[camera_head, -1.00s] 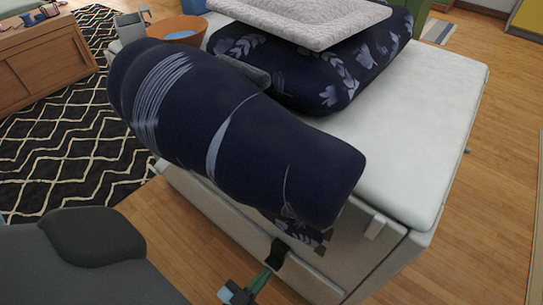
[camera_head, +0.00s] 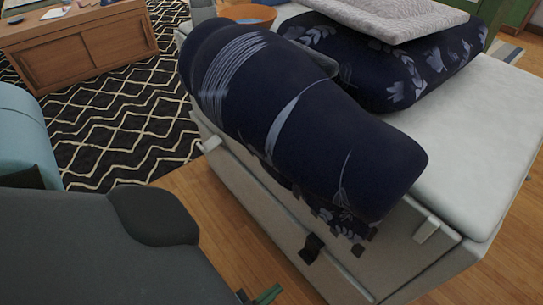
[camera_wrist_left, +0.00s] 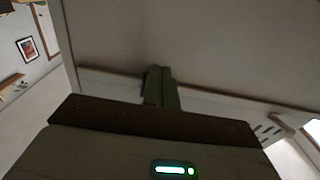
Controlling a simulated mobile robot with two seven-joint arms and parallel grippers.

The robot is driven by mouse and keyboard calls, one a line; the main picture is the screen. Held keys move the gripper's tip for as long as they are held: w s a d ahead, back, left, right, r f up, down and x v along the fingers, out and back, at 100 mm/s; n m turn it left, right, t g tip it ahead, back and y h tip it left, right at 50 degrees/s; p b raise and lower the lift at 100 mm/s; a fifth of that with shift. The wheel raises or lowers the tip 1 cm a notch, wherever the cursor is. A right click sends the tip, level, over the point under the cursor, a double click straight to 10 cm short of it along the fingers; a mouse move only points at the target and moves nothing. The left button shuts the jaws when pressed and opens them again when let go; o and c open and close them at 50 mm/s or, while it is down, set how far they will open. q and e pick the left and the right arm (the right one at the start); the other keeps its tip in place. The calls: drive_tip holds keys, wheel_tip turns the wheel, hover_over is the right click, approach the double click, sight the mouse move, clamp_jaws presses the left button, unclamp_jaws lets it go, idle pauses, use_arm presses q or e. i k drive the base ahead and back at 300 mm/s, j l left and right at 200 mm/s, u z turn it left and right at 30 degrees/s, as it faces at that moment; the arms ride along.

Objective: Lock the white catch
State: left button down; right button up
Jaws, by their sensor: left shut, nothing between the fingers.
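A large pale chest (camera_head: 480,105) stands on the right with a padded top. Near its top front edge is a small white catch (camera_head: 427,230), at the right end. A similar white catch (camera_head: 211,144) sticks out at the far left end. I cannot tell whether either is locked. My left gripper (camera_head: 267,295) shows at the bottom edge of the head view, its greenish fingers apart from the chest front. In the left wrist view its shut, empty fingers (camera_wrist_left: 160,88) point toward a pale panel (camera_wrist_left: 190,45). My right gripper is not in view.
A dark blue bolster (camera_head: 300,110) lies over the chest's front edge and hides part of it. A black tab (camera_head: 311,248) sits on the chest front. A patterned cushion (camera_head: 400,70) lies on top. Wooden floor (camera_head: 205,195) and a black rug (camera_head: 120,130) are to the left.

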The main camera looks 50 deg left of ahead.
sight(213, 144)
drive_tip(key=k, duration=1)
